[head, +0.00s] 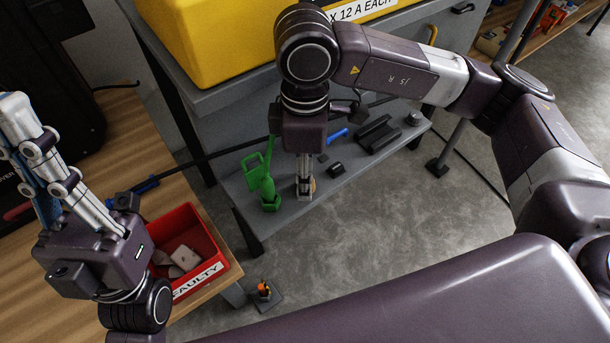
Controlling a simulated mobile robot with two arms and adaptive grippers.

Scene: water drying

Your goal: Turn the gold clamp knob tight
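My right gripper (304,190) points straight down over the lower grey shelf, beside a green tool. Its fingers are close together. A small gold-coloured bit (314,185), which may be the clamp knob, shows at the right edge of its fingertips. The fingers hide the rest, so I cannot tell whether they grip it. My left gripper (20,140) is raised at the left edge, fingers pointing up and left, away from the shelf. Its finger spacing is unclear from this angle.
The green tool (268,188) stands close left of my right gripper. Dark blocks (375,133) lie right on the shelf (345,185). A yellow bin (215,45) sits above. A red "FAULTY" bin (215,240) stands on the wooden bench (130,125). A small orange-topped object (264,289) is below.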

